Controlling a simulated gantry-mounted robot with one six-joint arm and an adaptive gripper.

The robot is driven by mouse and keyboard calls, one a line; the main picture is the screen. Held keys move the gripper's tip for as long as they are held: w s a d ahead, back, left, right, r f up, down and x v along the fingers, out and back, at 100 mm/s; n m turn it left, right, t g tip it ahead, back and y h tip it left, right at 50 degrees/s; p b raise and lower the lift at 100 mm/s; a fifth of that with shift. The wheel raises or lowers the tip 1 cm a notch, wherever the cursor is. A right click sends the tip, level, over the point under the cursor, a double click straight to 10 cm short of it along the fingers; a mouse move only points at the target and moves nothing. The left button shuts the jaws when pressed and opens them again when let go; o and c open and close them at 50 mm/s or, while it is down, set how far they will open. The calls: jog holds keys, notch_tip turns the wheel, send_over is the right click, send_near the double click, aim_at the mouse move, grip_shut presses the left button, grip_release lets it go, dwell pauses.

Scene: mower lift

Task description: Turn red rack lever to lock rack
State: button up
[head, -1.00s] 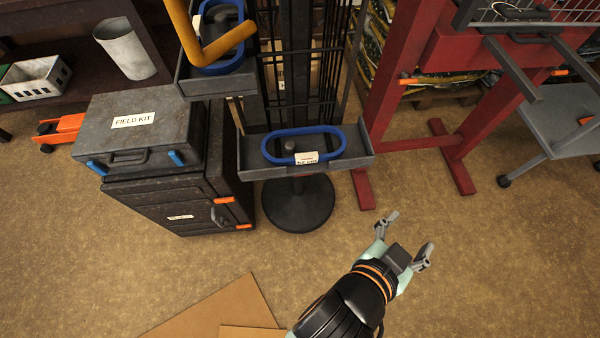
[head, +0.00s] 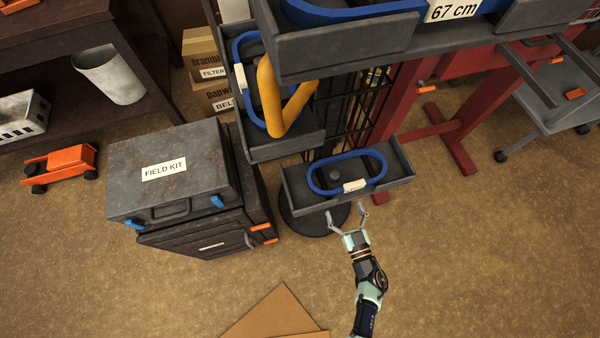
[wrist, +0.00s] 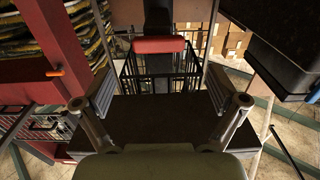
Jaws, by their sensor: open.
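The rack is a dark post with grey trays holding blue loops. Its lower tray (head: 300,190) has a blue loop (head: 330,187) with a white tag. In the wrist view a red bar (wrist: 158,45) shows straight ahead, beyond my fingertips, against dark wire bars; it looks like the red rack lever. I do not make it out in the head view. My gripper (head: 347,214) is open and empty, at the front edge of the lower tray in the head view. Its spread fingers also show in the wrist view (wrist: 158,97), with a dark panel between them.
A field kit case (head: 165,175) sits on a dark cabinet at left. A red frame (head: 440,135) stands at right. Floor in front is clear except cardboard.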

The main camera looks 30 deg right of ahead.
jog(key=b+x, duration=0.3)
jog(key=x, duration=0.4)
jog(key=shift+d+b, duration=0.1)
jog(key=shift+b, duration=0.25)
jog(key=shift+c, duration=0.4)
jog(key=c, duration=1.1)
